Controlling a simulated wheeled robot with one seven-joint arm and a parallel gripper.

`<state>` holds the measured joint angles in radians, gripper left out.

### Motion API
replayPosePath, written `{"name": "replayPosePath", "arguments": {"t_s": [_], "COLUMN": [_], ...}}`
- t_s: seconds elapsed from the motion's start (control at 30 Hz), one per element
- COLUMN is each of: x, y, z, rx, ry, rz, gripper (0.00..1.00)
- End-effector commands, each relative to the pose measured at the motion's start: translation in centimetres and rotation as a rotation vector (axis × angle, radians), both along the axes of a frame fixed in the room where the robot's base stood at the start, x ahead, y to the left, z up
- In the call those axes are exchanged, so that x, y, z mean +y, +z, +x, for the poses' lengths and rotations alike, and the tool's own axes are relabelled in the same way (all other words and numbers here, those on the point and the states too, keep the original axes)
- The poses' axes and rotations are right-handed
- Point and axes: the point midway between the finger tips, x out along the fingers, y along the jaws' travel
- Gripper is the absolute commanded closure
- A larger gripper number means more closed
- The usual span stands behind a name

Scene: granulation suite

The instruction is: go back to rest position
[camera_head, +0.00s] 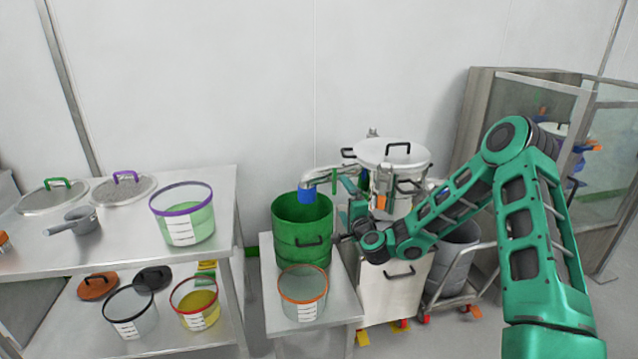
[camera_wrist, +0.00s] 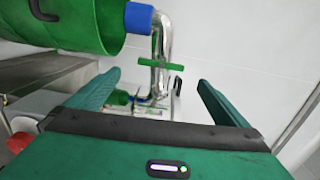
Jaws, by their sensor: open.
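My gripper (camera_head: 352,202) is at the end of my green arm, to the right of the green drum in the head view and near the metal outlet pipe. In the wrist view the two green fingers of my gripper (camera_wrist: 150,98) are spread wide with nothing between them. The outlet pipe (camera_wrist: 160,45) with its green valve handle (camera_wrist: 161,63) and blue end (camera_wrist: 138,17) lies beyond the fingers. In the head view the blue end (camera_head: 306,195) of the pipe hangs over the open green drum (camera_head: 302,232).
A white-lidded vessel (camera_head: 393,153) stands behind my arm. An orange-rimmed clear container (camera_head: 303,292) sits in front of the drum on the small steel table (camera_head: 345,306). A shelf table (camera_head: 225,195) at left holds a purple-rimmed container (camera_head: 183,215), lids and a scoop. A grey bin (camera_head: 457,258) stands right.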

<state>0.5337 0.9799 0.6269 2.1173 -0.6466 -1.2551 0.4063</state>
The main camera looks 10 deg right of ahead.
Motion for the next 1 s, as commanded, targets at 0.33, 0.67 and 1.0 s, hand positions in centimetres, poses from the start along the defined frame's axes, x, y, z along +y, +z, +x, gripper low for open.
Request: {"name": "replayPosePath", "arguments": {"t_s": [0.33,0.67,1.0], "x": [3.2,-0.7,-9.0], "y": [0.5,0.1,2.3], "z": [-4.0,-11.4,-22.4], "rx": [0.146,0.405,0.748], "ry": [0.305,0.502,0.590], "rz": [-0.434,-0.828,-1.067], "gripper": [0.00,0.00,0.00]}}
